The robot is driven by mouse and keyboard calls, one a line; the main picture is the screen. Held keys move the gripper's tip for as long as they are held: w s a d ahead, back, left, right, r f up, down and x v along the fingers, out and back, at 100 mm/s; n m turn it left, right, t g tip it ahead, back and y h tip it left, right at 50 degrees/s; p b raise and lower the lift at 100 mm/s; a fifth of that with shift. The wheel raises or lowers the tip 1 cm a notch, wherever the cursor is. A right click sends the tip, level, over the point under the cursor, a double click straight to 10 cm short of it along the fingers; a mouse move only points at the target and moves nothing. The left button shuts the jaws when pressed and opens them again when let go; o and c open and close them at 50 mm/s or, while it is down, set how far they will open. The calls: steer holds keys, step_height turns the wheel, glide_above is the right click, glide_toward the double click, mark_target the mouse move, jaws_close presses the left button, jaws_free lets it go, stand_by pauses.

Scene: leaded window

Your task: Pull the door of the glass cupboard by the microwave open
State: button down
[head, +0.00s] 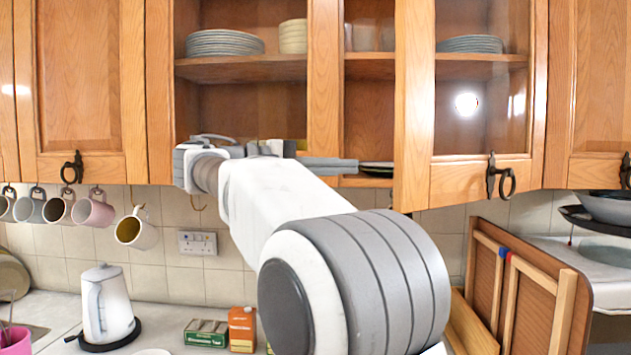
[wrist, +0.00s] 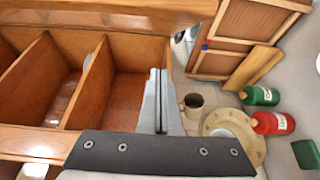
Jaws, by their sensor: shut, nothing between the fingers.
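The glass cupboard (head: 369,67) stands open a little in the head view. Its glass door (head: 414,120) is ajar, with its left edge swung out toward me and its right side at the cabinet front. A dark ring handle (head: 500,178) hangs on the door's bottom rail. My gripper (head: 356,165) is shut and empty, its fingers pointing right at the opening, just left of the door's free edge. In the wrist view the shut fingers (wrist: 158,75) lie beside the cupboard's inner compartments, with the door's wood (wrist: 190,12) ahead. I cannot tell whether they touch it.
Plates (head: 470,44) stand on a shelf behind the glass. A microwave (head: 608,322) with a pan (head: 606,208) on top stands at right. Mugs (head: 137,230) hang under the left cabinet. A kettle (head: 107,303) and boxes (head: 242,328) stand on the counter below.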

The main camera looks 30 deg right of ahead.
mark_target(412, 165)
steer(key=shift+g, duration=0.3)
steer(key=shift+s+d+r+b, duration=0.1)
steer(key=shift+s+d+b, duration=0.1)
steer(key=shift+s+d, duration=1.1)
steer(key=shift+s+d+b, duration=0.2)
steer(key=shift+s+d, duration=0.4)
steer(key=shift+d, duration=1.45)
steer(key=shift+s+d+r+b, duration=0.1)
steer(key=shift+s+d+b, duration=0.1)
steer(key=shift+s+d, duration=1.1)
steer(key=shift+w+d, duration=0.2)
steer(key=shift+d, duration=0.15)
